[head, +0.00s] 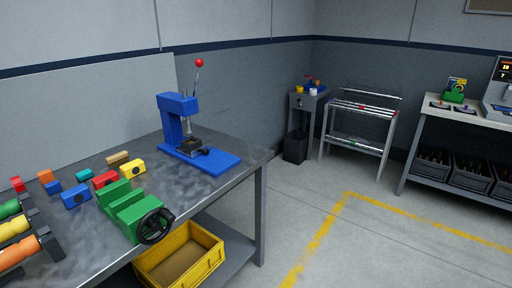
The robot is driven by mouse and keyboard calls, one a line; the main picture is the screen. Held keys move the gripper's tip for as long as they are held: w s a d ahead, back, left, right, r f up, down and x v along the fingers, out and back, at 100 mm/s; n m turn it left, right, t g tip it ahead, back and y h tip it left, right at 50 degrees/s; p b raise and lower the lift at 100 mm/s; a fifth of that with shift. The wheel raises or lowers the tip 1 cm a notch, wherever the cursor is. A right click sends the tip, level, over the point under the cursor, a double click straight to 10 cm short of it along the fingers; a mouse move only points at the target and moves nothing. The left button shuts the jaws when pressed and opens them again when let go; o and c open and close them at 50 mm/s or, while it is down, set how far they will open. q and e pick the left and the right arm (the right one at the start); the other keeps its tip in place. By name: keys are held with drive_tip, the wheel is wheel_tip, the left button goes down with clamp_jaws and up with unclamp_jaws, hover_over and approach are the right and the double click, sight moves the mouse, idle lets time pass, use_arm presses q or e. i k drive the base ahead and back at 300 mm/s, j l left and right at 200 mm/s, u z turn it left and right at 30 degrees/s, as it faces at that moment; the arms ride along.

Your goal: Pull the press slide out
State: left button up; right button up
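The blue press (177,115) stands upright on the grey workbench, near its far right corner. Its base plate (224,163) lies flat on the bench top. A lever with a red ball knob (199,63) rises from its head. The slide (191,145), a small dark block with a lighter top, sits on the base under the ram. A dark knob or handle (204,152) shows at its front right; the fine detail is too small to tell. Neither of my grippers is in view.
The workbench (232,149) carries a green vise (128,211) with a black handwheel, several coloured blocks and handled tools at left. A yellow bin (181,258) is on the lower shelf. Open floor with a yellow line (321,229) lies right. A rack (359,131) and side bench (444,122) stand behind.

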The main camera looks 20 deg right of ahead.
sight(195, 146)
drive_tip(key=z, duration=0.2)
drive_tip(key=i+l+u, duration=0.1)
drive_tip(key=i+l, duration=0.55)
drive_tip(key=l, duration=0.15)
